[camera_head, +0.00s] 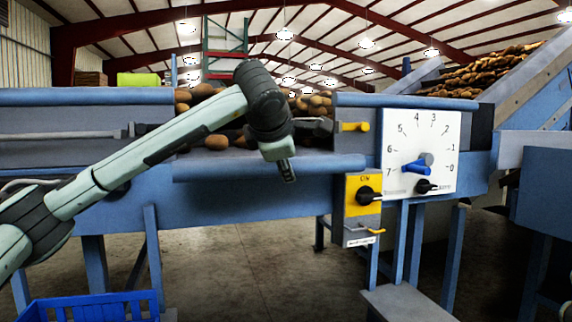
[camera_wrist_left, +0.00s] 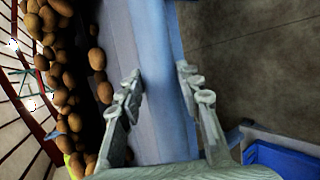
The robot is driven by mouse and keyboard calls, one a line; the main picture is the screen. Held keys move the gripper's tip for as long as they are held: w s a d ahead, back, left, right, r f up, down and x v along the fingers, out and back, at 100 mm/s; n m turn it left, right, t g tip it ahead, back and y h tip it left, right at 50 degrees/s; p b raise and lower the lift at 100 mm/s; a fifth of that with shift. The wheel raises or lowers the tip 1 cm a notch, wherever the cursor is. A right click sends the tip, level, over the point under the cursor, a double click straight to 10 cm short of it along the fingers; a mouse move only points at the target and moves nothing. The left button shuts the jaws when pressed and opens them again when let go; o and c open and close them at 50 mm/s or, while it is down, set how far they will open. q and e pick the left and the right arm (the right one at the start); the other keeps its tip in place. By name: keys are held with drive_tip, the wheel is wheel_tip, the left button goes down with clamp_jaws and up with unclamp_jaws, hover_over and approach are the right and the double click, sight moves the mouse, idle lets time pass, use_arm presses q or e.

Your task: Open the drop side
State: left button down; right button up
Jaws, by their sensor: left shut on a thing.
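The drop side (camera_head: 225,168) is the blue-railed panel in the middle of the table's near side. It lies lower than the fixed side panels to its left and right, and potatoes show behind it. My left gripper (camera_head: 287,170) is on its rail, right of the middle, one finger hanging in front and the other hidden. In the left wrist view, my left gripper's fingers (camera_wrist_left: 160,92) stand on either side of the drop side's blue rail (camera_wrist_left: 168,125). The yellow latch (camera_head: 355,126) is on the right panel, sticking out sideways. My right gripper is not in view.
Potatoes (camera_head: 216,142) lie on the table behind the drop side. Right of it are a dial plate (camera_head: 420,150) with a blue lever and a yellow switch box (camera_head: 363,194). A blue crate (camera_head: 90,308) stands lower left. The floor below the drop side is clear.

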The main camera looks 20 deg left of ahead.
use_arm(q)
drive_tip(key=shift+s+d+f, duration=0.1)
drive_tip(key=shift+f, duration=0.6)
drive_tip(key=c, duration=1)
unclamp_jaws()
drive_tip(key=shift+r, duration=0.15)
drive_tip(key=shift+r, duration=0.15)
drive_tip(key=v, duration=1.1)
drive_tip(key=shift+s+r, duration=0.25)
drive_tip(key=shift+s, duration=0.05)
